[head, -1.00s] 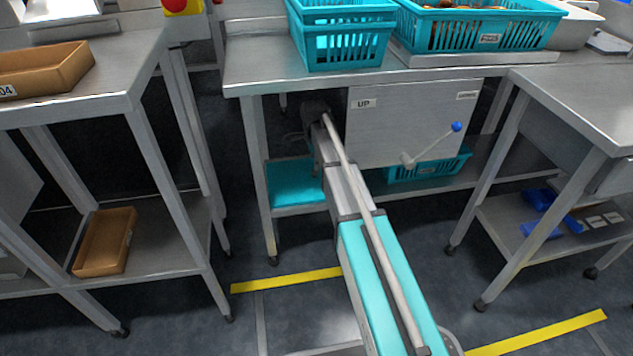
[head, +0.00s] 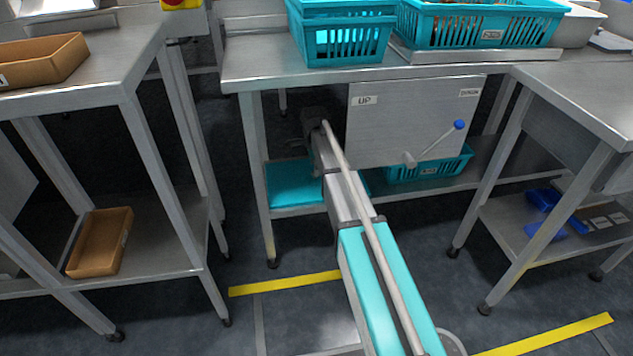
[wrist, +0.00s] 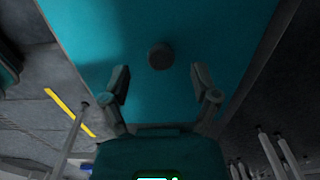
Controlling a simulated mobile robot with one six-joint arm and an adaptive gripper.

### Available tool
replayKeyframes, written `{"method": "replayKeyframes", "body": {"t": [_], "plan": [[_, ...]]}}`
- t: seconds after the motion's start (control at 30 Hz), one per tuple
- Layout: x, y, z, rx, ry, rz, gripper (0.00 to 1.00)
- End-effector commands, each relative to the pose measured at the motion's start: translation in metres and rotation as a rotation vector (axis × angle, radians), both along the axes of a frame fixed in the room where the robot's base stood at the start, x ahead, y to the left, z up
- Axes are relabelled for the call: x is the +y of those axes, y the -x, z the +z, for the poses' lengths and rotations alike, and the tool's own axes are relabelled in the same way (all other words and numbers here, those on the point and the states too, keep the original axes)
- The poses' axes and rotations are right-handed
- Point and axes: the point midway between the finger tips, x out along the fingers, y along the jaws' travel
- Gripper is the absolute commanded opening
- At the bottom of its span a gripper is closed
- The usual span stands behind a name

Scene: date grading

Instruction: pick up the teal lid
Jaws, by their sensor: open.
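The teal lid (head: 295,186) lies flat on the lower shelf under the middle bench, left of the white panel. It fills much of the wrist view as a broad teal surface (wrist: 95,30) with a round grey knob (wrist: 160,56). My gripper (wrist: 160,84) is open, with its two fingers spread to either side below the knob in that view. The knob appears between and just beyond the fingertips, and nothing is held. In the head view my arm reaches in under the bench top, and its far end is dark and the fingers cannot be made out.
The bench top (head: 250,76) overhangs the shelf. A white panel (head: 415,120) with a blue-tipped lever (head: 440,140) stands right of my arm. A teal basket (head: 430,165) sits behind it. Bench legs flank the shelf. More teal baskets (head: 345,40) stand above.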

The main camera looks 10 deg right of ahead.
Motion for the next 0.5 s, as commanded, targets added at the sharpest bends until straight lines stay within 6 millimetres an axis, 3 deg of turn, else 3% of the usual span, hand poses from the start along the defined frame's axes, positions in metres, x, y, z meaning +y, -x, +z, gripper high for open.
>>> {"method": "replayKeyframes", "body": {"t": [0.2,0.5], "plan": [[0.000,-0.001,-0.021,0.000,0.000,0.000,0.78],[0.000,-0.001,-0.030,0.000,0.000,0.000,0.78]]}}
